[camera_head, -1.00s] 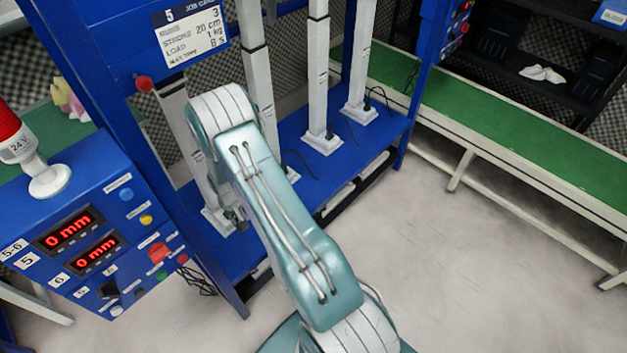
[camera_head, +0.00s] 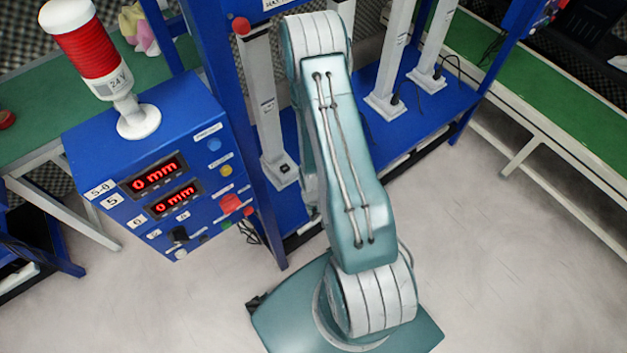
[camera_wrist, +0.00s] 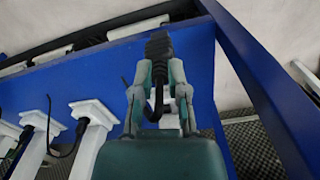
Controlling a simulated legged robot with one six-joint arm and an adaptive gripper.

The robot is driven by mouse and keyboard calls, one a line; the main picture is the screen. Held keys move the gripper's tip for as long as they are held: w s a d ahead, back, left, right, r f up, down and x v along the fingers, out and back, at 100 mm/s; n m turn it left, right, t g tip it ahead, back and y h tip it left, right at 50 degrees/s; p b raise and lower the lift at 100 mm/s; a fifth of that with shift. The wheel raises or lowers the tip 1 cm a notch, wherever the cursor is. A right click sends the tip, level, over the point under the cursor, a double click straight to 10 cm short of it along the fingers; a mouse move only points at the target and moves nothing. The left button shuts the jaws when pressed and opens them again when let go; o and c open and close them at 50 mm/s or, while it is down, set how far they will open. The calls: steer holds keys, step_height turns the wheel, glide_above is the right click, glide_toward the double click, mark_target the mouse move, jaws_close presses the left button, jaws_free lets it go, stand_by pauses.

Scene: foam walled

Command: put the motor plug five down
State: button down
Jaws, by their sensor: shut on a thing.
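In the wrist view my gripper (camera_wrist: 161,88) is shut on the black ribbed motor plug (camera_wrist: 158,47), which sticks out beyond the fingertips. Its black cable bends back between the fingers. The plug is over the blue bench deck (camera_wrist: 85,80), and the gap beneath it cannot be judged. In the head view my arm hides the gripper and plug. The nearest white column (camera_head: 268,135) stands left of my arm, with a small black socket on its foot (camera_head: 285,172) and no plug seen in it.
A blue control box (camera_head: 160,130) with two red 0 mm displays and a red lamp (camera_head: 85,45) stands at left. More white columns (camera_head: 393,60) with cables stand to the right. A blue frame post (camera_wrist: 265,90) runs beside the deck. Open floor (camera_head: 510,270) lies at right.

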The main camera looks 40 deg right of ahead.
steer(key=shift+w+d+f, duration=0.3)
steer(key=shift+w+f, duration=1.75)
steer(key=shift+w+d+f, duration=0.3)
steer(key=shift+w+f, duration=1.8)
steer(key=shift+w+d+f, duration=0.3)
steer(key=shift+w+f, duration=1.75)
steer(key=c, duration=0.6)
jaws_free()
steer(key=shift+c, duration=0.2)
